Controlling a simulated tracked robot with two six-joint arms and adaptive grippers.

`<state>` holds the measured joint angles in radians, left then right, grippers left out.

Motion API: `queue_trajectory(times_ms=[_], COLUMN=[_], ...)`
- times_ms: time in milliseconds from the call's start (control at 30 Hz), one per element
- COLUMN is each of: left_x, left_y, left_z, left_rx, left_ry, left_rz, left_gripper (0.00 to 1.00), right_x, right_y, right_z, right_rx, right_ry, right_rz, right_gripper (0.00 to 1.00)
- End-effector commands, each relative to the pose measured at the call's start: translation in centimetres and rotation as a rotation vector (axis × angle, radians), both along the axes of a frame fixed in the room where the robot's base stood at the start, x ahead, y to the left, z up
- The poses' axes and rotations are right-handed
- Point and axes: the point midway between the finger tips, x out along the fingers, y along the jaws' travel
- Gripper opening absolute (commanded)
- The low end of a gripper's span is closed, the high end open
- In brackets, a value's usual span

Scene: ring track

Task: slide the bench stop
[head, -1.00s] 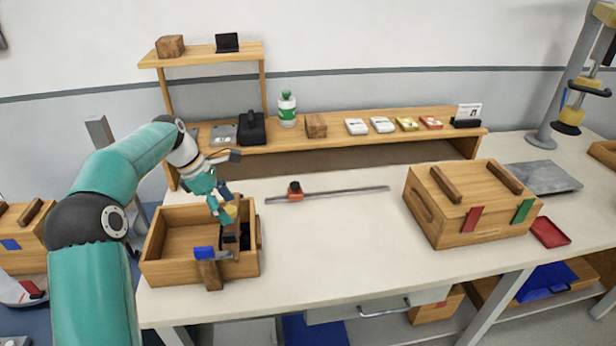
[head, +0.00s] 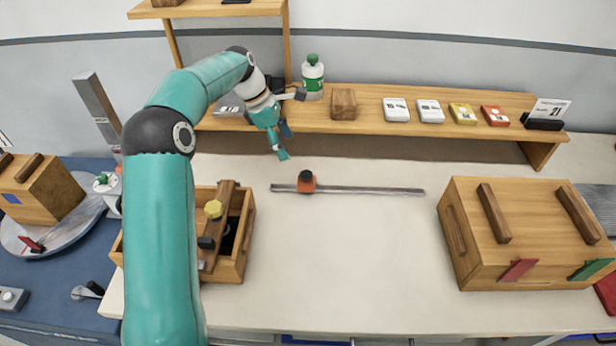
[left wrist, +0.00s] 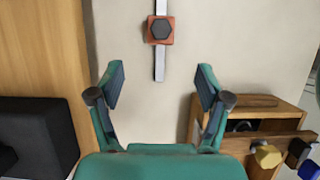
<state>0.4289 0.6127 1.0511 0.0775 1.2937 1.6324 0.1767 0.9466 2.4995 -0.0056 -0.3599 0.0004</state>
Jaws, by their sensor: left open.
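The bench stop (head: 307,182) is an orange block with a dark knob. It sits near the left end of a grey metal rail (head: 370,190) that lies on the pale bench top. My left gripper (head: 283,143) is above the bench, up and to the left of the stop, open and empty. In the left wrist view the stop (left wrist: 161,29) and rail (left wrist: 160,66) show ahead, beyond and between the open fingers (left wrist: 160,88), not touching them. My right gripper is in neither view.
An open wooden box (head: 240,250) with a yellow knob (head: 213,209) stands left of the rail. A closed wooden crate (head: 530,240) stands at the right. A shelf (head: 380,125) with a bottle (head: 313,75) and small boxes runs behind. The bench in front of the rail is clear.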

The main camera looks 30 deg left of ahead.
Motion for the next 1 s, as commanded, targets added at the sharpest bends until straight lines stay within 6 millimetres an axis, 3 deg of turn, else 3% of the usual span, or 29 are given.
queue_trajectory(times_ms=[600,800,1000], left_x=[2.0,2.4,2.5], left_y=[-3.5,-4.1,-4.2], left_z=[-11.4,-13.1,-13.5], left_rx=[-0.001,0.0,0.001], left_ry=[0.004,0.003,0.001], left_rz=[0.01,0.011,0.012], left_gripper=[0.77,0.77,0.77], right_x=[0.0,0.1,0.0], right_y=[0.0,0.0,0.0], right_z=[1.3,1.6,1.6], right_rx=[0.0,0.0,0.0], right_ry=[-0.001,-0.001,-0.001], right_rz=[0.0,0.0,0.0], right_gripper=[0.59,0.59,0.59])
